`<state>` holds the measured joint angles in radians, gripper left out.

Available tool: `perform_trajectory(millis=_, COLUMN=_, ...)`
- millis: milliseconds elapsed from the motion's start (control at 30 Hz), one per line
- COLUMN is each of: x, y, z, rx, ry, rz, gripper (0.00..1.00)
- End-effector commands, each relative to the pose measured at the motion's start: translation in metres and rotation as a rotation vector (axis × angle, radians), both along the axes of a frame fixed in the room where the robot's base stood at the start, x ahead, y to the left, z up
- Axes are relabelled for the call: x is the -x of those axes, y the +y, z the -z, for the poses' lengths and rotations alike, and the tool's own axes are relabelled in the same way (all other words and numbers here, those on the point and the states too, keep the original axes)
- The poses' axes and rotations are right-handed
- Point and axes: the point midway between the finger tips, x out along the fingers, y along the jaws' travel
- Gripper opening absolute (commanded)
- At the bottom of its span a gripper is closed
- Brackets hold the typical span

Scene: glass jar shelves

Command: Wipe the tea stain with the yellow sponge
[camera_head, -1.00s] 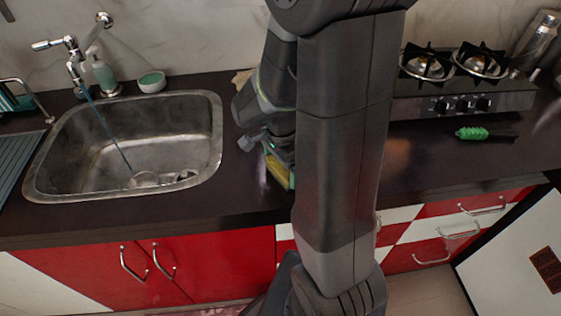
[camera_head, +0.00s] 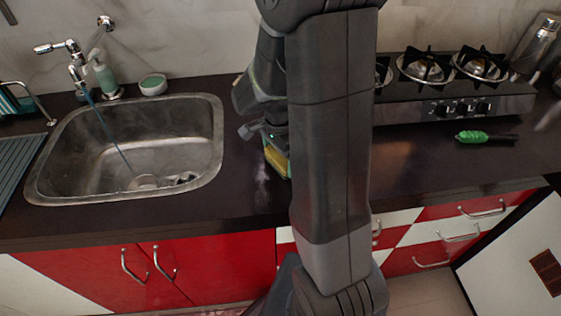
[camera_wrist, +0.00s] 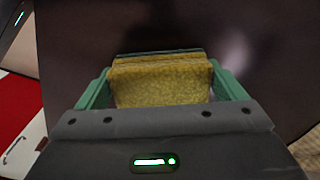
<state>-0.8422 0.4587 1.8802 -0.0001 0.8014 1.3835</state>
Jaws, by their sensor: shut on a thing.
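The yellow sponge (camera_wrist: 160,82) is held between the two green fingers of my gripper (camera_wrist: 165,90) in the wrist view. It has a dark green layer along its far edge. In the head view the sponge (camera_head: 276,158) shows low over the dark countertop, just left of my arm, which hides part of the gripper. I cannot tell whether the sponge touches the counter. No clear tea stain can be made out; a pale smear (camera_head: 262,185) shows on the counter near the sponge, and it may be only a reflection. My arm hides the counter behind it.
A steel sink (camera_head: 130,190) with running water is at the left. A soap bottle (camera_head: 105,78) and a small green bowl (camera_head: 153,84) stand behind it. A gas stove (camera_head: 450,98) and a green-headed brush (camera_head: 472,136) are at the right. Counter between brush and arm is clear.

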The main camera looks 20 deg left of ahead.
Motion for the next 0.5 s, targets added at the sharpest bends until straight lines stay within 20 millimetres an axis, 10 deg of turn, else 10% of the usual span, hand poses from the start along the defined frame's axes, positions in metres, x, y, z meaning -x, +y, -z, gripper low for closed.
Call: perform_trajectory(millis=500, x=-0.014, y=0.009, z=0.000, rx=0.000, ry=0.000, rz=-0.001, gripper=0.72)
